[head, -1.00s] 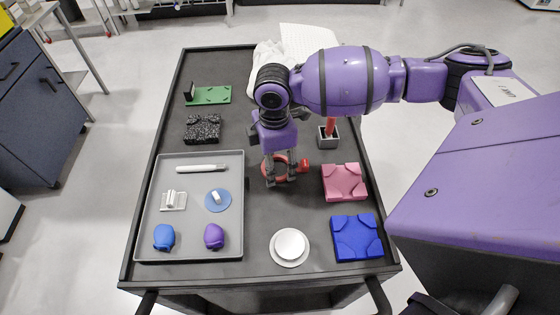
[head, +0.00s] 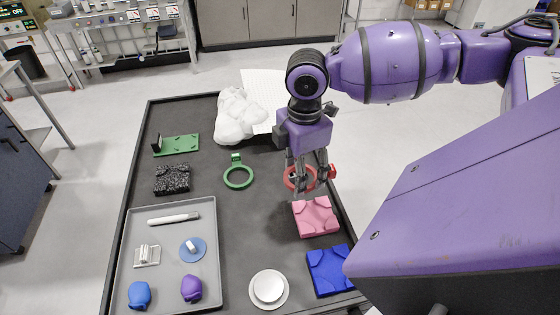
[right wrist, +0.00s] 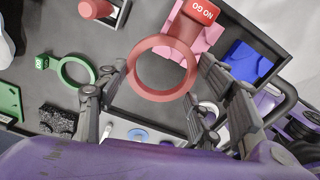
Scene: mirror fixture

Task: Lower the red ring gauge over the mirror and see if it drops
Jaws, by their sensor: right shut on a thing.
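The red ring gauge (head: 286,181) hangs at the fingertips of my right gripper (head: 308,183). In the right wrist view, my right gripper (right wrist: 150,110) has the ring (right wrist: 131,82) between its fingers, and the gauge's red tag reads NO GO. The gripper is shut on the gauge, apparently above the table, just behind the pink block (head: 315,217). A round pale disc (head: 268,286), perhaps the mirror, sits on a white dish at the front; its surface cannot be told for sure. It is well clear of the ring. My left gripper is not in view.
A green ring gauge (head: 238,185) lies mid-table. A blue block (head: 331,270) stands front right. The grey tray (head: 206,230) at left holds several small parts. A speckled black block (head: 172,180), green plate (head: 180,144) and white cloth (head: 238,115) lie behind.

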